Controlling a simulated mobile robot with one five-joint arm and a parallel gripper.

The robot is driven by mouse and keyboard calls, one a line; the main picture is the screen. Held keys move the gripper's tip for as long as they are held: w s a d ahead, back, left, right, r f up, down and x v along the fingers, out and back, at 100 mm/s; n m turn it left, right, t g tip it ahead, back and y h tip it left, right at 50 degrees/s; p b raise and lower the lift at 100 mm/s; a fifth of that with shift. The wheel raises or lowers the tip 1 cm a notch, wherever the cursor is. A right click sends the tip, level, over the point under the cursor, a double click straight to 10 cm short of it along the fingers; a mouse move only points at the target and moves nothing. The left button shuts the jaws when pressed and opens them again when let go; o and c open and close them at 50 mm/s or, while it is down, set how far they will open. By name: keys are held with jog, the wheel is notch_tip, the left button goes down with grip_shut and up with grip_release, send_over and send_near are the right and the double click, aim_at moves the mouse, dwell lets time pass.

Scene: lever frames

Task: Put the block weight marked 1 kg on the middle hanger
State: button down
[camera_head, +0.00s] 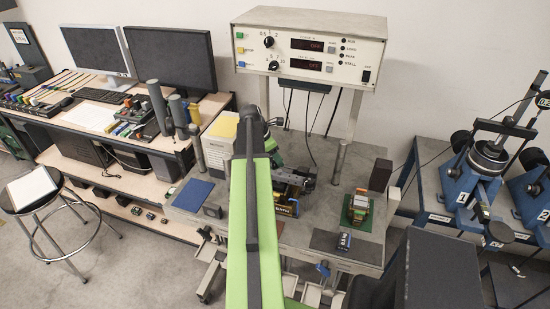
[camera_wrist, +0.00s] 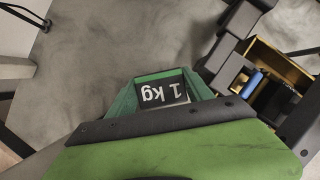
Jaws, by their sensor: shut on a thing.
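The block weight marked 1 kg (camera_wrist: 163,93) is dark with white lettering, which reads upside down in the wrist view. My gripper (camera_wrist: 160,76) has green jaws on either side of the block and is shut on it. A grey worktop lies beyond the jaws; I cannot tell the gap beneath the block. Blue lever frames (camera_head: 462,190) stand at the far right, with number labels 1 and 2 in sight. I cannot make out the middle hanger there.
A grey bench (camera_head: 345,228) carries a control box (camera_head: 310,45) on posts and a green-based device (camera_head: 358,208). A brass-coloured box (camera_wrist: 262,58) with a blue cylinder lies right of my jaws. A desk with monitors (camera_head: 172,58) and a stool (camera_head: 33,188) stand at left.

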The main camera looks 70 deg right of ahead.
jog(key=shift+f+b, duration=1.9)
jog(key=shift+b, duration=0.1)
jog(key=shift+r, duration=0.2)
jog(key=c, duration=0.7)
grip_release()
jog(key=shift+f, duration=0.15)
jog(key=shift+a+r+p, duration=0.15)
jog(key=shift+r+p, duration=0.35)
jog(key=shift+p, duration=0.05)
jog(key=p+v, duration=1)
jog(key=v, duration=0.1)
jog(key=shift+a+r+p, duration=0.15)
jog(key=shift+r+p, duration=0.05)
jog(key=shift+p, duration=0.1)
jog(key=shift+w+f, duration=0.1)
jog(key=shift+f, duration=0.05)
